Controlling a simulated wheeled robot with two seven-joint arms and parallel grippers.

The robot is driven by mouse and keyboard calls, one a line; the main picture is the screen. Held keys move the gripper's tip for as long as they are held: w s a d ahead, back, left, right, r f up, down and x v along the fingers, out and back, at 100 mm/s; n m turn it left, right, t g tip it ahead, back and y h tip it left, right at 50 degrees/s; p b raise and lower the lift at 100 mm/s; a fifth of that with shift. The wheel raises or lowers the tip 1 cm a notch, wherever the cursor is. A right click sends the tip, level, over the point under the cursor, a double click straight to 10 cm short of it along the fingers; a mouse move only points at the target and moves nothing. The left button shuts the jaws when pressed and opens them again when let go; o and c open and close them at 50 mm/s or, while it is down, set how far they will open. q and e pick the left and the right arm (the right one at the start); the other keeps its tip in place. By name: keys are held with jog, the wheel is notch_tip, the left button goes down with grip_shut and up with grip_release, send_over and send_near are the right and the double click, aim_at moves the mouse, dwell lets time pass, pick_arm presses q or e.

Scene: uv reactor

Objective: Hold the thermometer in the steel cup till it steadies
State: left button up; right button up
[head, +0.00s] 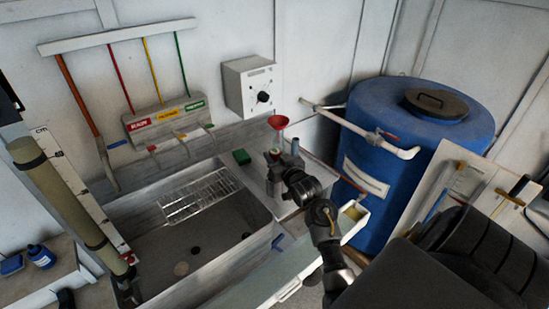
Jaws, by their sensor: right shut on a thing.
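My right gripper (286,166) is at the ledge behind the sink's right side. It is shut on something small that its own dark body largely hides. I cannot make out the thermometer clearly. A small grey upright piece (295,147) shows just beyond the gripper; I cannot tell whether it is the steel cup or part of what I hold. Whether the thermometer is inside a cup cannot be seen from here. My left gripper is not in view.
The sink (150,250) with a wire rack (200,195) is at left. A blue barrel (420,120) with a white pipe (365,132) stands at right.

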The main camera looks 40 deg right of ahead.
jog(key=shift+r+p, duration=3)
jog(key=shift+r, duration=0.4)
